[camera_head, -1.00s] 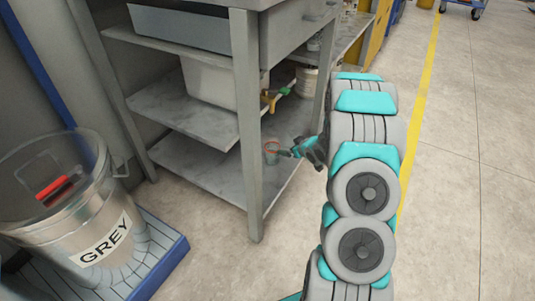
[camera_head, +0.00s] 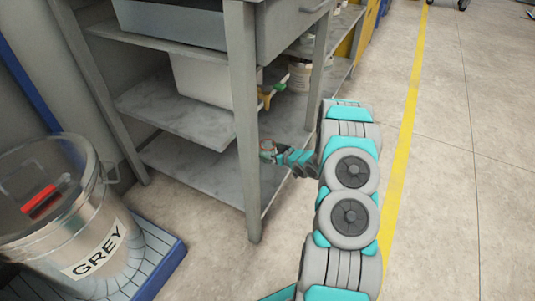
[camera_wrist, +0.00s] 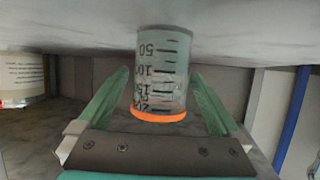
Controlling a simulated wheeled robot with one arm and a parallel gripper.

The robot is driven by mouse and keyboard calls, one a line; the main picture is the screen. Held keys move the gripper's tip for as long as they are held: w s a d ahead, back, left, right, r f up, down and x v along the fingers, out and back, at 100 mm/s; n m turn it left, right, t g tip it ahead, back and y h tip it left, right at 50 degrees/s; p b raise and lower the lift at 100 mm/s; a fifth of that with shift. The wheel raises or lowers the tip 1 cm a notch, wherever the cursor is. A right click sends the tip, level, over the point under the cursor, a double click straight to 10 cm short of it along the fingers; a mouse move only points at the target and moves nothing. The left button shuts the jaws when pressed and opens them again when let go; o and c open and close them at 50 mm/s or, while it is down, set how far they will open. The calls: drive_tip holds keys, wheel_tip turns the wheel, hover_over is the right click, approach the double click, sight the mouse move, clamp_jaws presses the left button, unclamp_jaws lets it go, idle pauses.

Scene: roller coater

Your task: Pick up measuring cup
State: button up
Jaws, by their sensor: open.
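The measuring cup (camera_wrist: 160,75) is clear with dark graduation marks and an orange rim. It stands between the two green fingers of my gripper (camera_wrist: 158,95) in the wrist view, where the picture appears upside down. The fingers are open, one on each side of the cup, with a visible gap to it. In the head view the cup (camera_head: 267,148) is small, at the tip of my gripper (camera_head: 275,152), over the lower shelf (camera_head: 205,170) of the workbench.
A bench leg (camera_head: 246,150) stands close to the left of my gripper. A white bin (camera_head: 200,80) and a labelled can (camera_head: 300,75) are on the shelf above. A bucket marked GREY (camera_head: 75,235) stands at left. The floor at right is clear.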

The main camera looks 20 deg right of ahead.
drive_tip(key=x, duration=0.3)
drive_tip(key=shift+w+a+f, duration=0.15)
drive_tip(key=shift+w+f, duration=0.05)
drive_tip(key=shift+w, duration=0.15)
drive_tip(key=shift+c, duration=0.2)
drive_tip(key=c, duration=1.4)
drive_tip(key=shift+c, duration=0.2)
drive_tip(key=shift+r, duration=0.15)
